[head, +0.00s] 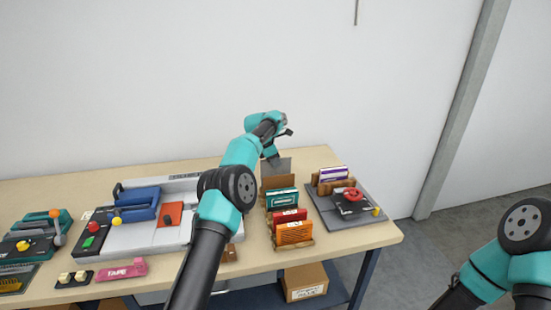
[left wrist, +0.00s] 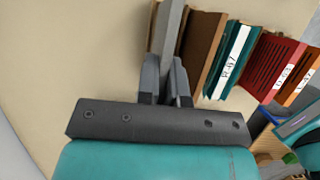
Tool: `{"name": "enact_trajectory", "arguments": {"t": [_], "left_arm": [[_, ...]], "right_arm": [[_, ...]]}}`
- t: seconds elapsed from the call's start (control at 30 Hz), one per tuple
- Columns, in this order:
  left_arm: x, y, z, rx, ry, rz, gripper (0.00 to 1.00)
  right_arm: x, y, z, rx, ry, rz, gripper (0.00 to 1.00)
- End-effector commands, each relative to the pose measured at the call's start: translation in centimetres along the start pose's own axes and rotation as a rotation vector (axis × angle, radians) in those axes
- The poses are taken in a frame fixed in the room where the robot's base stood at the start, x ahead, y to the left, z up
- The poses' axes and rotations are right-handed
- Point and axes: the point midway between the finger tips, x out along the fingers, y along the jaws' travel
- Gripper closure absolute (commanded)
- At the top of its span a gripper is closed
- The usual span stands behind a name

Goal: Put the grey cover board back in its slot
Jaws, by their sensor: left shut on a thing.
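The grey cover board (head: 281,167) stands upright at the far end of a row of boards in a wooden rack (head: 306,244). My left gripper (head: 271,156) is shut on it from above; in the left wrist view its fingers (left wrist: 166,82) close on the grey board (left wrist: 172,28). A brown divider (left wrist: 204,45) stands right beside the board, with a thin brown edge on its other side. The board's lower edge is hidden, so I cannot tell how deep it sits. My right gripper is out of view.
Teal (head: 282,198), red (head: 289,216) and orange (head: 294,233) boards fill the nearer rack. A grey tray (head: 352,222) with a red ring and purple board stands to the right. A grey machine (head: 160,238) with a blue handle stands left.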

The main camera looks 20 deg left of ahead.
Motion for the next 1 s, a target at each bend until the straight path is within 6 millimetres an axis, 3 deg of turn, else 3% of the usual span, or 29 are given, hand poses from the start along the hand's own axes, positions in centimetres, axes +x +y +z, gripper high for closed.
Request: {"name": "enact_trajectory", "arguments": {"t": [0.4, 1.0], "left_arm": [[2.7, 0.0, -1.2, -0.001, 0.0, 0.0, 1.0], [2.8, 0.0, -1.2, -0.001, 0.0, 0.0, 1.0]], "right_arm": [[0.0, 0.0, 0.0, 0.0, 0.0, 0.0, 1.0], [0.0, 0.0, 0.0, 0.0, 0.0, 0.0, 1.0]]}}
